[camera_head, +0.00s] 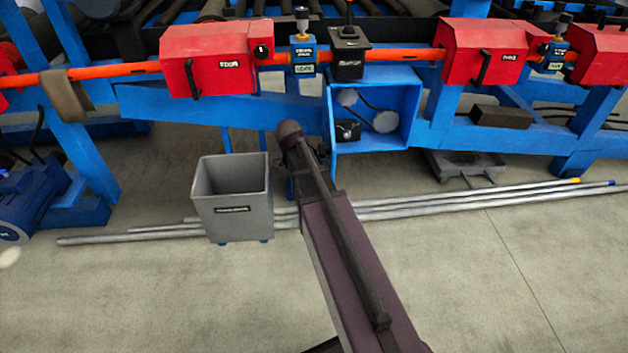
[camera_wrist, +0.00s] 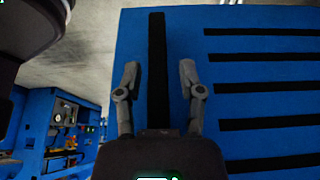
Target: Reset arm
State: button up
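My arm reaches up from the bottom of the head view toward the blue machine frame (camera_head: 270,113). My gripper itself is hidden in that view behind my own arm. In the wrist view my gripper (camera_wrist: 158,80) has its two grey fingers spread apart. Nothing shows between them except a black vertical strip on a blue panel (camera_wrist: 185,30) behind. Whether the fingers touch the panel I cannot tell, but no object is held.
A grey bin (camera_head: 232,212) stands on the floor left of my arm. Long metal rods (camera_head: 420,208) lie across the floor. Red boxes (camera_head: 207,60) and a blue open box (camera_head: 374,105) sit along the machine. The front floor is clear on both sides.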

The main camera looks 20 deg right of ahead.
dwell(0.5)
jog(key=shift+a, duration=0.1)
jog(key=shift+s+a+n, duration=0.15)
jog(key=shift+a+n, duration=0.45)
jog(key=shift+a, duration=0.25)
jog(key=shift+s+a+f+n+t+y, duration=0.45)
jog(key=shift+s+a+n+y, duration=0.55)
jog(key=shift+s+a+n, duration=3.1)
jog(key=shift+s+a+f+n+t+y, duration=0.35)
jog(key=shift+a+n+y, duration=1.4)
jog(key=shift+n, duration=4.95)
notch_tip(320, 180, up, 37)
jog(key=h+p, duration=0.1)
jog(key=p, duration=3.5)
jog(key=shift+w+a+p, duration=0.15)
jog(key=shift+a+p, duration=0.15)
jog(key=shift+p, duration=0.05)
